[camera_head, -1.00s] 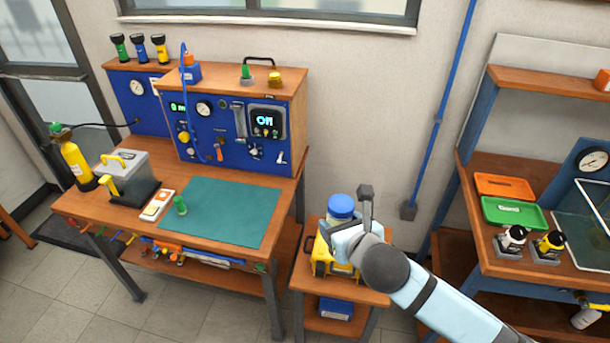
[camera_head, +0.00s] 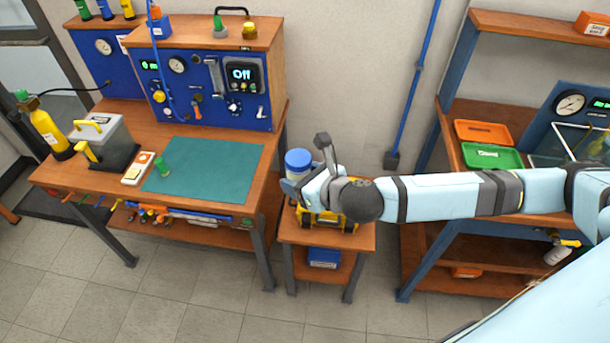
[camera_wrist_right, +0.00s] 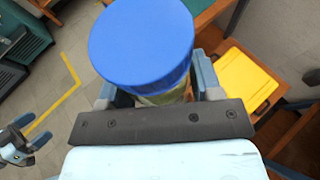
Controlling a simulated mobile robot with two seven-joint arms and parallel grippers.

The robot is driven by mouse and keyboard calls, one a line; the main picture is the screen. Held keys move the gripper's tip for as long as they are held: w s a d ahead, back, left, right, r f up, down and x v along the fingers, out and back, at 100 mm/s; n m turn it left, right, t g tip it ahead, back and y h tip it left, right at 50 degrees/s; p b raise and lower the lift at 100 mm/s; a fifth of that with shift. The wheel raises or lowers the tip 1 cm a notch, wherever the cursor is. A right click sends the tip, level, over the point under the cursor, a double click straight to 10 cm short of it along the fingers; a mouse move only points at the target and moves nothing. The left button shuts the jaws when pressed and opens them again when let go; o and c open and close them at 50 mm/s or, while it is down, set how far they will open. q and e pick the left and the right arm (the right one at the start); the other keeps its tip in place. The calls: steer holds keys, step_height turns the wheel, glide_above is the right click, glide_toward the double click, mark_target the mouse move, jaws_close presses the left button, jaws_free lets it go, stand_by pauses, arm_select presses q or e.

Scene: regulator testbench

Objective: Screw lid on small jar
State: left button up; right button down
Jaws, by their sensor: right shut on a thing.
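A jar with a wide blue lid (camera_head: 298,160) is at my right gripper (camera_head: 291,188), over the small wooden stand. In the right wrist view the blue lid (camera_wrist_right: 141,40) fills the top middle, and a strip of yellowish clear jar body (camera_wrist_right: 165,96) shows under it. The right gripper's fingers (camera_wrist_right: 158,92) stand on both sides of the jar body, shut on it. Whether the lid is fully seated cannot be told. My left gripper (camera_wrist_right: 33,133) shows small at the left of the right wrist view, its fingers apart and empty; it is not in the head view.
The small stand (camera_head: 342,238) holds a yellow case (camera_head: 345,222), partly hidden by my arm. The workbench with a green mat (camera_head: 205,170) is to the left. Orange (camera_head: 483,133) and green (camera_head: 491,157) trays sit on the right shelf unit. Floor in front is clear.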

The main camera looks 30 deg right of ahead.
steer(key=shift+w+a+f+n+g+y, duration=0.15)
steer(key=shift+w+a+n+g+y, duration=0.15)
steer(key=shift+a+n+y, duration=0.35)
steer(key=shift+w+a+f+n+g+y, duration=0.2)
steer(key=shift+w+a+n+y, duration=0.2)
steer(key=shift+a+n+y, duration=0.2)
steer(key=w+a+f+n+g+y, duration=0.2)
steer(key=a+n+g+y, duration=0.1)
steer(key=a+n+g, duration=0.2)
steer(key=w+a+f+n+g+y, duration=0.2)
steer(key=w+a+n+g+y, duration=0.1)
steer(key=a+n+g, duration=0.2)
steer(key=shift+w+a+n+g, duration=0.3)
steer(key=shift+a+n, duration=0.05)
steer(key=shift+a, duration=0.3)
